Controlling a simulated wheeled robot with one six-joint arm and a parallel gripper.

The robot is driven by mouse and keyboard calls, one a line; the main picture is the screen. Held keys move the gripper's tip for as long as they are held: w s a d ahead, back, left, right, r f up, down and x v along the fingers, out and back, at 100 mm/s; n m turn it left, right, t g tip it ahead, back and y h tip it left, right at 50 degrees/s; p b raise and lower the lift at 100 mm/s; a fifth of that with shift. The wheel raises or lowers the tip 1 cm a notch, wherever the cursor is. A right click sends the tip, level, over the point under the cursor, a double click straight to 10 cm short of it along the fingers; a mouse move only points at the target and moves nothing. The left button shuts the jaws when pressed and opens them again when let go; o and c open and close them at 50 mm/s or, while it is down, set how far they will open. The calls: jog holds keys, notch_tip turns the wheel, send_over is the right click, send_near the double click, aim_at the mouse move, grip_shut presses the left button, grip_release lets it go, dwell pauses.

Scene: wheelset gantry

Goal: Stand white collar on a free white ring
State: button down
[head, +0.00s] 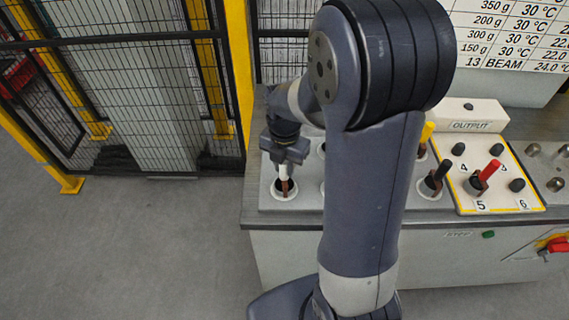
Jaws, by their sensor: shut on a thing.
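My gripper (286,158) points down at the left end of the grey bench and is shut on the white collar (284,172). The collar is upright, white above with a brown lower part. Its lower end shows against the dark middle of a white ring (291,194) at the front left of the bench. I cannot tell whether it touches the bottom. My arm hides much of the bench's middle; parts of other white rings show at its edges.
Right of my arm, a yellow piece (427,132) and a tilted black piece (439,173) stand on the bench. A red piece (489,171) leans on the yellow-edged OUTPUT panel (511,202), among several black knobs. A yellow-framed mesh fence (240,60) stands behind left.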

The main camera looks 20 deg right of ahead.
jog(key=c, duration=1.1)
grip_release()
notch_tip(320, 180, up, 11)
jog(key=shift+f+b, duration=0.1)
jog(key=shift+b, duration=0.2)
